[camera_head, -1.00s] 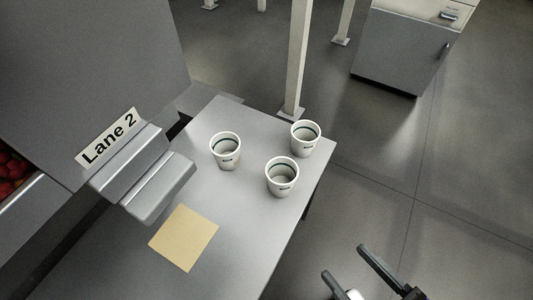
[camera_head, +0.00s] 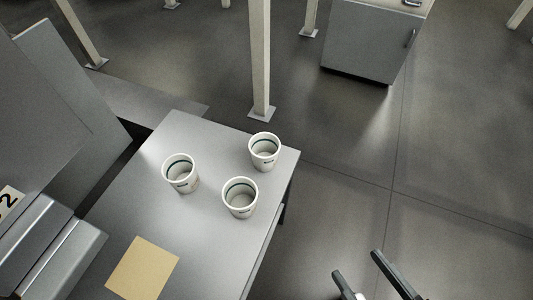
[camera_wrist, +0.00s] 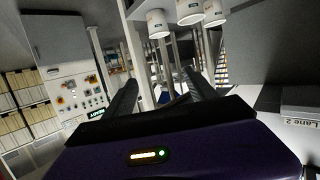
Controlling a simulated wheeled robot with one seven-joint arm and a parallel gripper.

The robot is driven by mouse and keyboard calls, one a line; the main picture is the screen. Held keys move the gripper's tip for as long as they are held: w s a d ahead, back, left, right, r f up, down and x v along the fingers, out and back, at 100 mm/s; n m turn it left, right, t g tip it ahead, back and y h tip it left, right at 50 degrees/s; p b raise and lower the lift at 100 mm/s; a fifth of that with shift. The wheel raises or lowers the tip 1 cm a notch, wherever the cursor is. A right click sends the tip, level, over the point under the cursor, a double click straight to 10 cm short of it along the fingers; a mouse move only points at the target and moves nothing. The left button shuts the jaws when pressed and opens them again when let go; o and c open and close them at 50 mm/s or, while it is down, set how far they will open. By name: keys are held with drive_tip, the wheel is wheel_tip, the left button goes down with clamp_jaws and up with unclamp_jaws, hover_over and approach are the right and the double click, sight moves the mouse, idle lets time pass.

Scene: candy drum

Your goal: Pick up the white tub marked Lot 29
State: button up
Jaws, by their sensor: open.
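Three white tubs with a dark green band inside stand upright and apart on the grey table (camera_head: 205,232): a left tub (camera_head: 181,174), a front tub (camera_head: 240,198) and a back right tub (camera_head: 264,152). Each has a small dark mark on its side, too small to read, so I cannot tell which is Lot 29. The wrist view shows the tubs at its top edge (camera_wrist: 157,24). My gripper (camera_head: 357,263) is open and empty, off the table's right side, lower right of the tubs. Its two fingers also show in the wrist view (camera_wrist: 161,80).
A tan square (camera_head: 143,268) lies on the table's near part. A grey chute (camera_head: 50,250) with a partly cut-off lane sign (camera_head: 9,203) stands at left. A pale post (camera_head: 260,60) rises behind the table. A grey cabinet (camera_head: 365,45) stands far back. Floor at right is clear.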

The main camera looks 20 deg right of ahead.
drive_tip(key=o, duration=0.7)
drive_tip(key=w, duration=0.1)
drive_tip(key=w+r+t, duration=0.1)
drive_tip(key=w, duration=0.1)
hover_over(269, 161)
drive_tip(key=s, duration=0.5)
wheel_tip(269, 161, down, 10)
drive_tip(key=f, duration=0.2)
drive_tip(key=w+f+g, duration=0.1)
drive_tip(key=f, duration=0.2)
drive_tip(key=w+f+g, duration=0.1)
drive_tip(key=f, duration=0.2)
drive_tip(key=shift+w, duration=0.25)
drive_tip(key=shift+f+x, duration=0.25)
drive_tip(key=shift+x, duration=1.7)
drive_tip(key=shift+f+x, duration=0.25)
drive_tip(key=shift+x, duration=1.65)
